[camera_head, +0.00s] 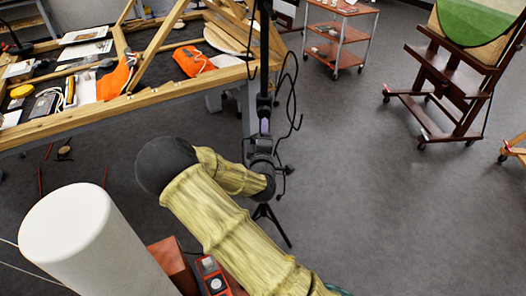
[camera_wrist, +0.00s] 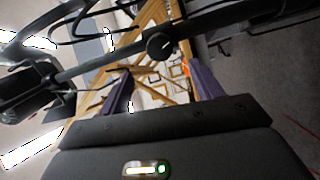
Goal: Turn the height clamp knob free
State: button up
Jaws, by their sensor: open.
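The height clamp knob (camera_wrist: 160,46) is a round dark knob on a long dark bar of the stand (camera_wrist: 95,62), which runs slantwise across the wrist view. My gripper (camera_wrist: 161,74) has its two purple fingers apart with nothing between them. The knob appears just beyond the fingertips, near the middle of the gap; whether either finger touches it cannot be told. In the head view the black stand (camera_head: 264,55) rises upright, and my gripper (camera_head: 265,126) points up along it, a purple finger showing. The knob cannot be made out there.
Black cables (camera_head: 294,105) hang beside the stand. A red trolley (camera_head: 340,45) and a dark wooden easel (camera_head: 455,85) stand farther right. The grey floor (camera_head: 370,190) between is clear.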

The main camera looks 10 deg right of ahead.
jog(key=v, duration=0.6)
jog(key=shift+s+b, duration=0.3)
jog(key=shift+s, duration=0.05)
jog(key=s+d+f+m+g+p, duration=0.2)
jog(key=s+d+m+g+p, duration=0.35)
jog(key=m+g, duration=0.3)
jog(key=s+a+r+m+g+y+p, duration=0.2)
jog(key=s+r+m+g+p, duration=0.3)
jog(key=s+r, duration=0.8)
jog(key=s+g+y, duration=0.1)
jog(key=s, duration=0.2)
jog(key=shift+s+a+m+g+y, duration=0.2)
jog(key=shift+s+m+g+y, duration=0.1)
jog(key=shift+m+g+y, duration=0.1)
